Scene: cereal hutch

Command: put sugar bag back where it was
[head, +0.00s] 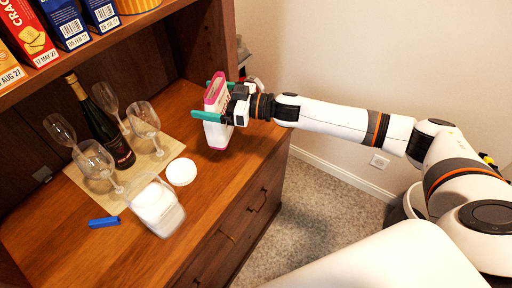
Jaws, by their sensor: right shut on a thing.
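The sugar bag (217,131), white with a pink top edge, is at the right end of the wooden hutch counter. My right gripper (217,101) reaches in from the right and is shut on the bag, with its green fingers on either side near the top. The bag looks roughly upright and slightly tilted. I cannot tell whether its bottom touches the counter. My left gripper does not show.
A clear container with white contents (156,206), a round white lid (181,172) and a blue clip (103,222) lie on the counter (205,196). A dark bottle (103,130) and several wine glasses (144,122) stand on a mat. Boxes (62,22) fill the shelf above.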

